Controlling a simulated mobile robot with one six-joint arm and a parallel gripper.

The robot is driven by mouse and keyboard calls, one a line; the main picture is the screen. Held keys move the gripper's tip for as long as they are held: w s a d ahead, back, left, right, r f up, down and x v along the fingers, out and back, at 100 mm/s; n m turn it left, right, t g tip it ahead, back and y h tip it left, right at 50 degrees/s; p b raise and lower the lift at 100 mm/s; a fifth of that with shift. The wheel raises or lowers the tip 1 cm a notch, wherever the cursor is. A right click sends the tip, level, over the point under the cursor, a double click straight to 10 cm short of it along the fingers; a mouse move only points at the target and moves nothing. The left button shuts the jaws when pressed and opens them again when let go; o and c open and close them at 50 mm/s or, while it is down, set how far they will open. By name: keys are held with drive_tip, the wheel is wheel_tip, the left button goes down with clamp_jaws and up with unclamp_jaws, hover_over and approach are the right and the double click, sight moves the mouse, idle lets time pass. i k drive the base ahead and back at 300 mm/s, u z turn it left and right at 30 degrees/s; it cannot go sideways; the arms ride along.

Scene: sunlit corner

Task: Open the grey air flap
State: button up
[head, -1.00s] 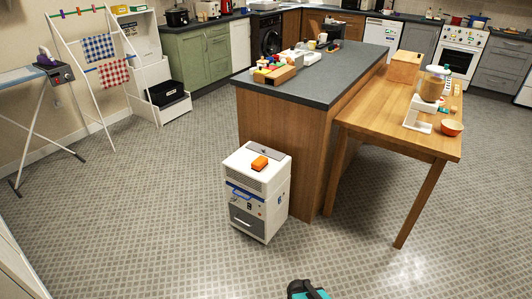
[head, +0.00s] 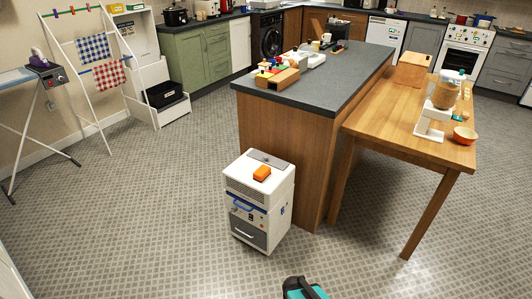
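A white box-shaped appliance (head: 237,188) stands upright on the floor in the middle of the head view, close to the end of the kitchen island. A grey panel (head: 247,232) with a pale handle strip fills the lower part of its front and looks shut. A grey plate (head: 268,158) lies at the back of its top. I cannot tell which of these two is the air flap. A black and teal part of mine shows at the bottom edge, apart from the appliance; no gripper fingers show.
The kitchen island (head: 276,151) stands right behind the appliance. A drying rack (head: 91,68) stands at the left. The floor in front and to the left is clear.

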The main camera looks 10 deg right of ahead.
sight(266, 158)
drive_tip(key=u, duration=0.6)
drive_tip(key=i, duration=0.95)
drive_tip(key=u, duration=0.45)
